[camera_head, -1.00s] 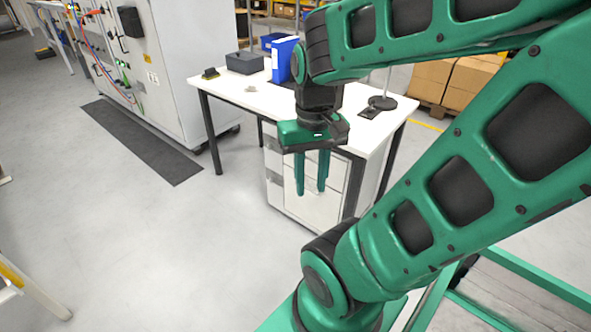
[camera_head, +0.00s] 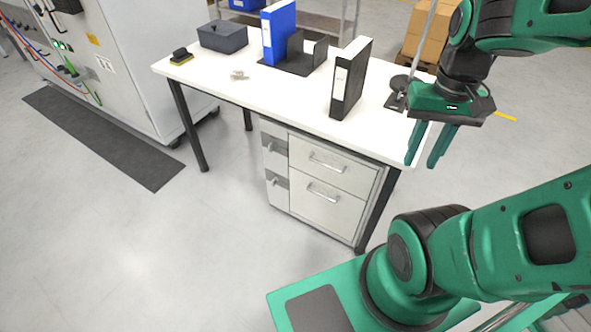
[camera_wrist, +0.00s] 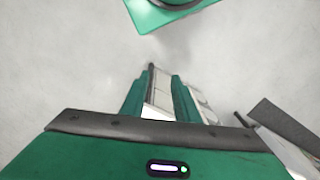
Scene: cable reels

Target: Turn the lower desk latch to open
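The desk's white drawer cabinet (camera_head: 328,205) stands under the white desk in the head view. Two small latches are on the grey plates at its left side, the upper latch (camera_head: 271,147) above the lower latch (camera_head: 275,181). The lower latch's exact angle is too small to tell. My gripper (camera_head: 420,164) hangs fingers down by the desk's right front corner, to the right of the latches and apart from them. Its two green fingers are apart with nothing between them. In the wrist view the open fingers (camera_wrist: 162,75) point toward the blurred cabinet; no latch is clear there.
On the desk top (camera_head: 285,103) stand a blue binder (camera_head: 278,30), a black binder (camera_head: 350,80) and a dark grey box (camera_head: 222,37). A desk leg (camera_head: 189,125) stands left of the cabinet. The floor (camera_head: 200,260) before the cabinet is clear. A control cabinet (camera_head: 150,60) stands far left.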

